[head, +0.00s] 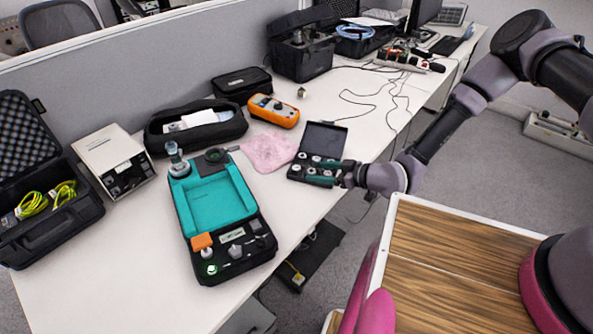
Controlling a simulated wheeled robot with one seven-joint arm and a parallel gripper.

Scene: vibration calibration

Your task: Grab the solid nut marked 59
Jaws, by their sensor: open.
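A small open black case (322,140) sits near the right edge of the white table, with its lid raised at the back. Several small grey and white round pieces (316,160) lie in it. They are too small for me to read any marking, so I cannot tell which nut is 59. My gripper (330,172) is at the case from the right, with its green-tipped fingers over the case's front part. It is open. The fingers partly hide the pieces beneath them, and I cannot tell whether they touch any.
A teal and black calibration device (218,205) stands left of the case on the white table (130,265). A pink cloth (268,152) lies between them. An orange meter (273,110) and black pouches (196,127) are behind. A wood-topped surface (470,250) is at the lower right.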

